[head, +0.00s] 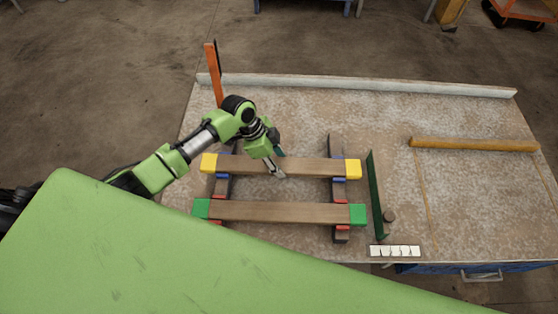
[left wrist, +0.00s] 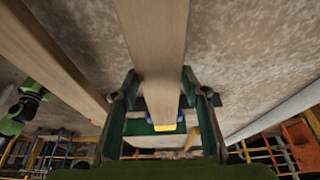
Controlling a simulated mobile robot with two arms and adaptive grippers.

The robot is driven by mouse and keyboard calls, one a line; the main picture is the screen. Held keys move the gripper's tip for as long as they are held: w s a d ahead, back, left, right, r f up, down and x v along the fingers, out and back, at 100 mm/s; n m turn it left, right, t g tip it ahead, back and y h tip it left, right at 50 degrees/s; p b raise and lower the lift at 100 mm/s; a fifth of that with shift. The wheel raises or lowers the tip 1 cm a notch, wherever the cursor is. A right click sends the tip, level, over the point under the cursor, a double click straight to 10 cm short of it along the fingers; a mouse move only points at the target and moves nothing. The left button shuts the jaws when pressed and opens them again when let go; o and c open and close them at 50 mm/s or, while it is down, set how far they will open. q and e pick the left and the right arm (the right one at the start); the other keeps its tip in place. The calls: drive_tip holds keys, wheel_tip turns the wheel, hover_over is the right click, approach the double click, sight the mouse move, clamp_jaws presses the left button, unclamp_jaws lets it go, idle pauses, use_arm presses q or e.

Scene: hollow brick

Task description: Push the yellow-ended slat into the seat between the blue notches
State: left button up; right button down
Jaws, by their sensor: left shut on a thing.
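The yellow-ended slat (head: 310,167) lies left to right across two dark rails (head: 334,205). Its yellow ends (head: 353,169) reach past the rails. Blue notch pieces (head: 339,179) show at the rails beside the slat; those behind it are partly hidden. I cannot tell how deep the slat sits. My left gripper (head: 276,170) is shut on the slat near its middle, coming from above. In the left wrist view the slat (left wrist: 155,45) runs between the fingers (left wrist: 160,97), with one yellow end beyond them. My right gripper is not in view.
A green-ended slat (head: 280,211) lies parallel in front, by red notch pieces. An orange post (head: 214,75) stands at the back left. A white ledge (head: 370,85) lines the back. A green plate (head: 377,195) stands right of the rails. A brown bar (head: 473,144) lies far right.

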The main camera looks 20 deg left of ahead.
use_arm(q)
drive_tip(key=shift+f, duration=0.1)
drive_tip(key=o, duration=1.5)
drive_tip(key=v, duration=1.2)
